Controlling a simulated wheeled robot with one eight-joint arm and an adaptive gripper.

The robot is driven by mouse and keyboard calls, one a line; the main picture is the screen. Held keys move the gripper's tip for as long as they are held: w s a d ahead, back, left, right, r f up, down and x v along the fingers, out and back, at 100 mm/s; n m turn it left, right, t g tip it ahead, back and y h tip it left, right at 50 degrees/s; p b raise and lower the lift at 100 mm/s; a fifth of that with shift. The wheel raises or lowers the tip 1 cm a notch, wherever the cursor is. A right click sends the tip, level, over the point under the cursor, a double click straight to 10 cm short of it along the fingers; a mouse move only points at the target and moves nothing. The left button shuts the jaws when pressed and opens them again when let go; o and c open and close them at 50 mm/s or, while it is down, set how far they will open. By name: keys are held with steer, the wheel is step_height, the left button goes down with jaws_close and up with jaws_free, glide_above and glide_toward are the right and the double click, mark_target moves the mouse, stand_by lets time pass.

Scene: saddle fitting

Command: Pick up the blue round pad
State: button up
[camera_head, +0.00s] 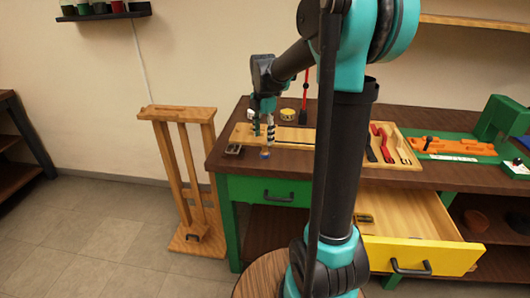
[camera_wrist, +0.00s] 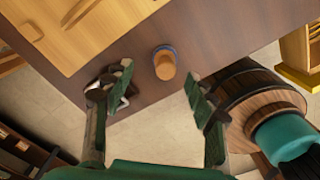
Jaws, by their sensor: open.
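The blue round pad (camera_head: 265,154) sits near the front left edge of the brown bench top. In the wrist view it shows as a blue rim (camera_wrist: 165,48) around a tan, wooden-looking cylinder (camera_wrist: 165,69). My gripper (camera_head: 264,130) is above the bench, pointing down, a little above the pad and apart from it. In the wrist view my gripper (camera_wrist: 157,82) has its two green fingers spread wide, with nothing between the tips. The pad lies just beyond the fingertips there, roughly midway between them.
A small dark metal item (camera_head: 233,150) lies left of the pad. A light wooden board (camera_head: 244,134) lies behind it. Tools with red and dark handles (camera_head: 380,140) lie on a board to the right. The yellow drawer (camera_head: 420,250) stands open. A wooden stand (camera_head: 185,170) is left of the bench.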

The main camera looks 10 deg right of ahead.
mark_target(265, 143)
steer(key=shift+s+d+f, duration=0.1)
steer(key=shift+s+f, duration=0.1)
steer(key=shift+f, duration=1.3)
steer(key=shift+s+d+f, duration=0.1)
steer(key=shift+s+f, duration=0.05)
steer(key=shift+f, duration=1.35)
steer(key=c, duration=1.1)
steer(key=shift+c, duration=0.2)
steer(key=shift+r, duration=0.2)
step_height(265, 143, up, 20)
steer(key=shift+f, duration=0.15)
